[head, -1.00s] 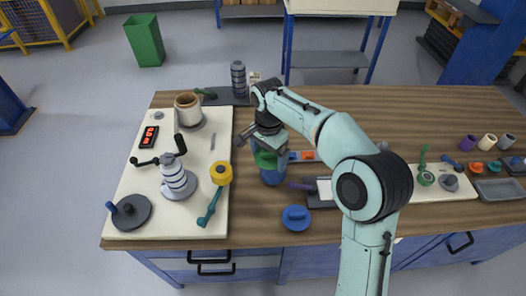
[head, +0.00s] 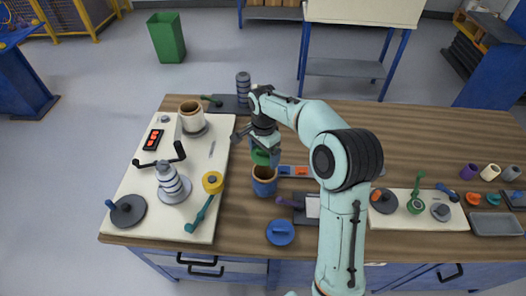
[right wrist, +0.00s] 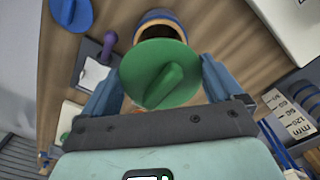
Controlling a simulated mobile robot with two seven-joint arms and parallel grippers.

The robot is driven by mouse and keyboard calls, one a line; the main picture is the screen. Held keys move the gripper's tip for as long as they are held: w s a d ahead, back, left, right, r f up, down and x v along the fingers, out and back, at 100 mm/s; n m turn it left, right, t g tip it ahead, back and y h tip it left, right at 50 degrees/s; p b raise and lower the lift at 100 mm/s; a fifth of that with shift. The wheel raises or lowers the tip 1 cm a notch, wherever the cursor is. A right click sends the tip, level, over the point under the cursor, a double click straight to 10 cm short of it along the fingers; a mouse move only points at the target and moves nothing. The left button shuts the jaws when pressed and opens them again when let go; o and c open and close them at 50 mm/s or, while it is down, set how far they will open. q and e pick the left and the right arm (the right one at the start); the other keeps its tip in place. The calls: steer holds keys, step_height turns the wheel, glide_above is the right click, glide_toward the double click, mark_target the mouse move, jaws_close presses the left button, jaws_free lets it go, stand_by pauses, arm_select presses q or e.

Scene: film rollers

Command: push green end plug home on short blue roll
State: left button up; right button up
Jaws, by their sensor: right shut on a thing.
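The short blue roll (head: 264,187) stands upright on the wooden table in the middle of the head view. Its tan-rimmed top is open, with the dark bore showing. My right gripper (head: 264,150) is shut on the green end plug (head: 260,157), just behind and above the roll. In the right wrist view the green plug (right wrist: 158,72), a round disc with a raised grip bar, sits between the fingers. It covers part of the roll (right wrist: 160,18), whose open end shows beyond it. The plug looks apart from the roll. My left gripper is not in view.
A blue plug (head: 281,232) lies in front of the roll. A white board (head: 140,190) with winding fittings and a yellow-topped teal handle (head: 212,183) is close on the left. A purple-handled tool (head: 289,203) lies to the right.

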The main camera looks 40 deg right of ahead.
steer(key=shift+s+f+b, duration=0.1)
steer(key=shift+f+b, duration=0.9)
steer(key=shift+f, duration=1.4)
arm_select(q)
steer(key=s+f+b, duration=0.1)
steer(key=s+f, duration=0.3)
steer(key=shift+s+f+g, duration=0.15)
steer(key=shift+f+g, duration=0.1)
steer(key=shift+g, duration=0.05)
arm_select(e)
step_height(320, 180, down, 3)
steer(key=shift+r, duration=0.1)
